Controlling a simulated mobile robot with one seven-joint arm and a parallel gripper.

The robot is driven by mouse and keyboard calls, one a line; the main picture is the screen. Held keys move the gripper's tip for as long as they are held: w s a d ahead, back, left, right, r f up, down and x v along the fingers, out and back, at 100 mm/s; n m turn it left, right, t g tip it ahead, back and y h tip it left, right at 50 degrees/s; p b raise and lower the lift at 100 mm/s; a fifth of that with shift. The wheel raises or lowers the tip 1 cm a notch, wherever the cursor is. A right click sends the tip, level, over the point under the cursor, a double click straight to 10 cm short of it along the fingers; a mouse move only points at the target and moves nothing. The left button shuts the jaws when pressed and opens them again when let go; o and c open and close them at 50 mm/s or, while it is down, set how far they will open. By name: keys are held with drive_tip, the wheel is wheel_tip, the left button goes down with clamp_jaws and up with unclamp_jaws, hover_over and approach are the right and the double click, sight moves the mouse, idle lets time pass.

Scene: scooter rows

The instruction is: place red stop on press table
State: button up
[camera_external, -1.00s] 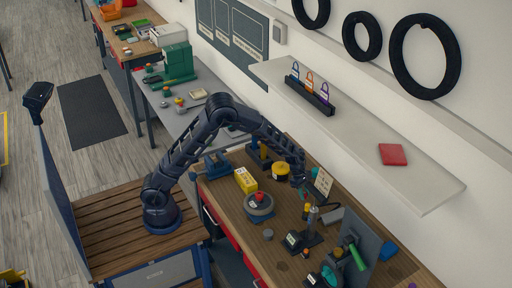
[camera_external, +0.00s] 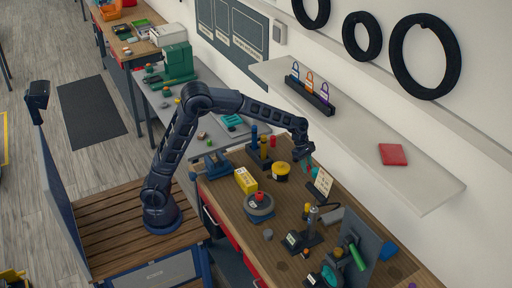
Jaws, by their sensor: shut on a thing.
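My gripper (camera_external: 304,156) is raised above the back of the wooden bench (camera_external: 222,200). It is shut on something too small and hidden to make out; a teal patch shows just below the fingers. I cannot tell which thing is the red stop. A red upright cylinder (camera_external: 272,141) stands near the back edge beside a blue one (camera_external: 254,132), left of my gripper. A red knob (camera_external: 259,196) sits on a round grey base on the bench. The grey table (camera_external: 158,101) carries a green press (camera_external: 181,62), far to the left of my gripper.
A yellow box (camera_external: 245,180), a yellow roll (camera_external: 281,169) and a card on a stand (camera_external: 323,182) crowd the bench near my gripper. A white wall shelf (camera_external: 350,135) hangs close behind, with a padlock rack (camera_external: 310,95) on it.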

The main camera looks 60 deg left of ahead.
drive_tip(key=shift+a, duration=0.1)
drive_tip(key=w+a+f+n+t, duration=0.1)
drive_tip(key=a+f+n, duration=0.1)
drive_tip(key=a, duration=2)
drive_tip(key=w+a+f+n, duration=0.1)
drive_tip(key=a+f, duration=0.1)
drive_tip(key=a, duration=2.1)
drive_tip(key=m, duration=0.1)
hover_over(196, 151)
drive_tip(key=a, duration=0.1)
wheel_tip(196, 151, down, 4)
drive_tip(key=f, duration=1.9)
drive_tip(key=shift+s+a+f, duration=0.15)
drive_tip(key=shift+a+f, duration=0.05)
drive_tip(key=shift+f, duration=0.1)
drive_tip(key=shift+f, duration=0.1)
